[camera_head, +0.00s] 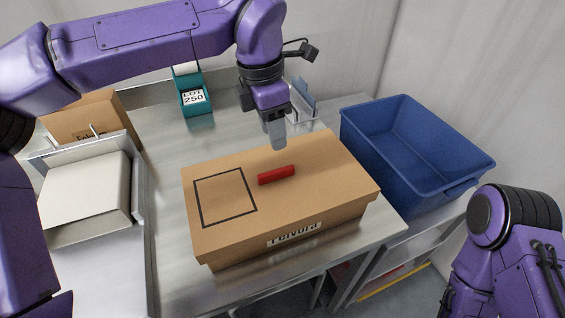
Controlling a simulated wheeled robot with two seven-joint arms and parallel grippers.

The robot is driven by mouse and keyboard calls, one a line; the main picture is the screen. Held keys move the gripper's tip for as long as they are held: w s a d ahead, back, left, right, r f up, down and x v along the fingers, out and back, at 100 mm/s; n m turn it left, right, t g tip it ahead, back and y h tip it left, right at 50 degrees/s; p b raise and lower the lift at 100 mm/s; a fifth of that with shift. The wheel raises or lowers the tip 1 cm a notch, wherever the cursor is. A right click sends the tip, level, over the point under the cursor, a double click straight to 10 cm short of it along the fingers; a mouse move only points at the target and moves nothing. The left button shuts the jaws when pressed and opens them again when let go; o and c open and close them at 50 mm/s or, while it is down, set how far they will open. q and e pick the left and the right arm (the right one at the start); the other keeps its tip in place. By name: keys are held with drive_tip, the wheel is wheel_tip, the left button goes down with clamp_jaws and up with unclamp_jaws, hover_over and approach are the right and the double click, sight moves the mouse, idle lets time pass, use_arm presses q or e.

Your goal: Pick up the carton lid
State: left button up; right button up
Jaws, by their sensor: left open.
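The carton lid (318,175) is a brown cardboard cover with a black square outline and a red bar handle (276,175) on its top. It sits on the carton, with a label on its front side, on the metal table. My left gripper (277,143) is open and points down above the lid, a little behind the red handle. It looks empty and apart from the handle. My right arm shows at the lower right, but its gripper is out of the picture.
A blue bin (413,152) stands right of the carton. A teal holder labelled LOT 250 (194,97) stands at the back. A grey tray with a pale block (84,194) and another brown carton (92,117) are at the left. The metal table (165,215) is bare left of the carton.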

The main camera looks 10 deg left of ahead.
sight(276, 170)
use_arm(q)
drive_tip(key=s+f, duration=0.2)
drive_tip(key=s, duration=0.1)
drive_tip(key=shift+d+f, duration=0.1)
drive_tip(key=shift+f, duration=0.15)
drive_tip(key=f, duration=0.2)
drive_tip(key=w+f, duration=0.1)
drive_tip(key=f+p, duration=0.1)
drive_tip(key=f, duration=0.1)
drive_tip(key=shift+w+d+f, duration=0.25)
drive_tip(key=shift+w+f, duration=0.05)
drive_tip(key=shift+f, duration=0.05)
drive_tip(key=shift+s+r, duration=0.2)
drive_tip(key=shift+s, duration=0.2)
drive_tip(key=c, duration=0.4)
drive_tip(key=shift+w, duration=0.1)
clamp_jaws()
use_arm(e)
drive_tip(key=shift+s+r, duration=0.55)
drive_tip(key=shift+s, duration=0.3)
